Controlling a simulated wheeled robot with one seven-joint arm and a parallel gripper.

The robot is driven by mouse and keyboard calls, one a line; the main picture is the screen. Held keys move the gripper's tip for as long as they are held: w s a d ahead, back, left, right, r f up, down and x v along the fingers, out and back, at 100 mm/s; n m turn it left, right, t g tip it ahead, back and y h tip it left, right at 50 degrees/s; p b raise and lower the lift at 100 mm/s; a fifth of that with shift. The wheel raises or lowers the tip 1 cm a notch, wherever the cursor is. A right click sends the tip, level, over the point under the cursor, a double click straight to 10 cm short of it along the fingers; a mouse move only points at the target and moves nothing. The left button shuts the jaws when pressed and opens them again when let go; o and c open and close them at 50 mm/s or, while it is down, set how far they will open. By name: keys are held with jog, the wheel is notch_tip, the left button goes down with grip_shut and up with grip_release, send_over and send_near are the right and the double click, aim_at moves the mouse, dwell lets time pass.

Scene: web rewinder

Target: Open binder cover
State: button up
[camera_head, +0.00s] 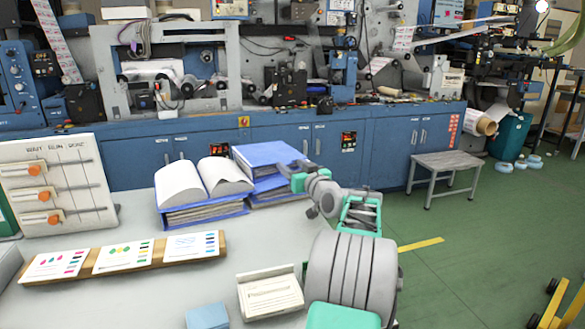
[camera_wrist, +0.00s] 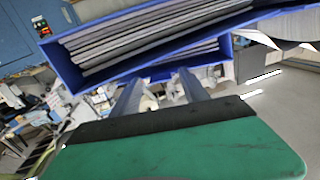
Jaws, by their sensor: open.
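A stack of blue binders (camera_head: 262,152) lies at the back of the grey table; the top one's cover looks closed in the head view. In the wrist view, a blue binder (camera_wrist: 90,82) fills the upper part, tilted, with its page edges facing me. My gripper (camera_head: 284,170) is at the right side of the stack in the head view. In the wrist view, my gripper (camera_wrist: 160,78) is open, its two fingers apart and empty, with tips close to the binder's lower blue edge. I cannot tell whether they touch it.
An open binder (camera_head: 205,188) with white pages lies left of the stack. A sample board (camera_head: 130,257), a white card holder (camera_head: 270,292) and a panel with orange knobs (camera_head: 60,185) stand on the table. Blue machine cabinets (camera_head: 375,145) are behind.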

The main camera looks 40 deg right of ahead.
jog(key=shift+c, duration=0.4)
grip_shut()
dwell(1.0)
